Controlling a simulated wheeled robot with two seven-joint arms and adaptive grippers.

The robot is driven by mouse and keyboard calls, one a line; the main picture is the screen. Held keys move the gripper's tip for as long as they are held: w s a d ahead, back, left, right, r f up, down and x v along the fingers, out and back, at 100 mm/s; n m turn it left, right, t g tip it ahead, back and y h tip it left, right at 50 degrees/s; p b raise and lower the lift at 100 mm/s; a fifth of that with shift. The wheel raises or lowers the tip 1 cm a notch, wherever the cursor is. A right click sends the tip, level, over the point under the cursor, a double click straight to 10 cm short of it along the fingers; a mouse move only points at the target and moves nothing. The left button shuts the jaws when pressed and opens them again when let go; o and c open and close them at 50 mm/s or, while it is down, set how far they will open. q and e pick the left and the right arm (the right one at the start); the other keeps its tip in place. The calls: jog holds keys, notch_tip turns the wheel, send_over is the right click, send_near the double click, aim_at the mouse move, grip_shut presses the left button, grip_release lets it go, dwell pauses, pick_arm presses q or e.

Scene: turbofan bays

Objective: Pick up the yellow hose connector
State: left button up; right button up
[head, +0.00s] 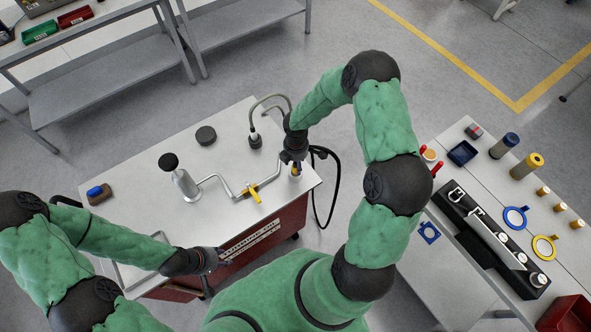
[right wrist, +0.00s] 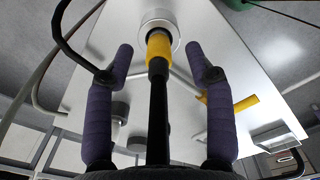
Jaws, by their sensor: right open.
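The yellow hose connector (right wrist: 158,50) sits at the mouth of a round metal fitting (right wrist: 160,18) in the right wrist view, with a black hose (right wrist: 158,120) running from it toward my wrist. My right gripper (right wrist: 160,60) is open, its two fingers on either side of the connector with visible gaps. In the head view my right gripper (head: 294,158) is over the right end of the cart top and largely hides the connector. My left gripper (head: 220,262) is low at the cart's front edge, and its finger opening is unclear.
The cart top (head: 225,150) carries a bent pipe with a yellow valve handle (head: 253,192), a metal post (head: 182,180), a black disc (head: 206,135) and a blue-topped block (head: 98,194). A black cable loop (head: 333,190) hangs at its right. A bench (head: 475,170) with several parts stands right.

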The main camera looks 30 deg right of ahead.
aim_at(296, 167)
notch_tip(296, 167, down, 3)
jog(key=shift+w+f, duration=0.1)
jog(key=shift+f, duration=0.05)
grip_shut()
dwell(0.4)
